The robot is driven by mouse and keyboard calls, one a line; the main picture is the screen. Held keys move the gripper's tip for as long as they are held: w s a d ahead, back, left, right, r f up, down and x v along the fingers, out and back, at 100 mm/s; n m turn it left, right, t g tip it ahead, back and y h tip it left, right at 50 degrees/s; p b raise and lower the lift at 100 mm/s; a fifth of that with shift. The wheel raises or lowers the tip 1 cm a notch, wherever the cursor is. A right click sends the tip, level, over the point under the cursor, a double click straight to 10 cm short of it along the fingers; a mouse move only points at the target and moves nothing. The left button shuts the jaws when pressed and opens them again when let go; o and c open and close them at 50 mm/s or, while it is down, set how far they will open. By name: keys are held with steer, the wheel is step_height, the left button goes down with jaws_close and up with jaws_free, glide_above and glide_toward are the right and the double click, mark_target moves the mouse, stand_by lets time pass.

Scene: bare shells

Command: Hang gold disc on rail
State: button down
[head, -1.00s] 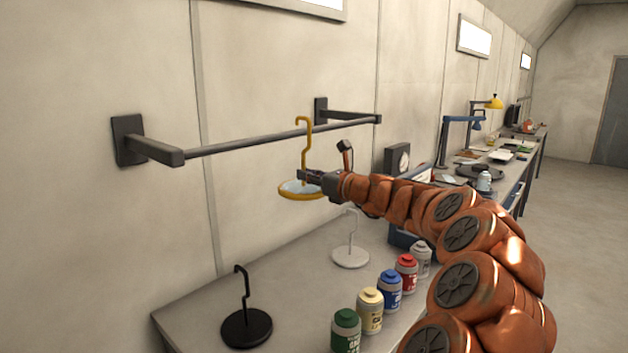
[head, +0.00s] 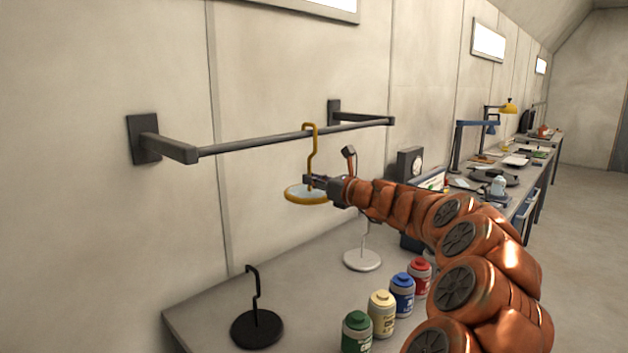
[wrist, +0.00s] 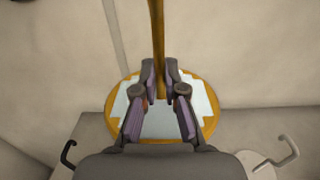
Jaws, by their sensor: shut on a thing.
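The gold disc (head: 292,194) has a pale top and a tall gold stem that ends in a hook (head: 310,127). My gripper (head: 312,182) is shut on the stem just above the disc and holds it in the air, upright. In the wrist view the fingers (wrist: 160,92) close around the stem, with the gold rim (wrist: 206,128) below. The dark rail (head: 255,143) runs between two wall brackets. The hook's top is at the rail's height in the head view and overlaps it. I cannot tell whether it touches the rail.
A black hook disc (head: 256,330) and a white hook disc (head: 362,261) stand on the bench (head: 215,310) below. Several coloured canisters (head: 381,312) stand along its front. A dark clock-like box (head: 410,163) is behind my arm. The rail's left stretch is clear.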

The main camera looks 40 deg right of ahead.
steer(key=c, duration=1.2)
jaws_free()
steer(key=s, duration=0.4)
steer(key=s+d, duration=0.1)
steer(key=s, duration=0.7)
steer(key=shift+d, duration=0.35)
steer(key=shift+w+a, duration=0.1)
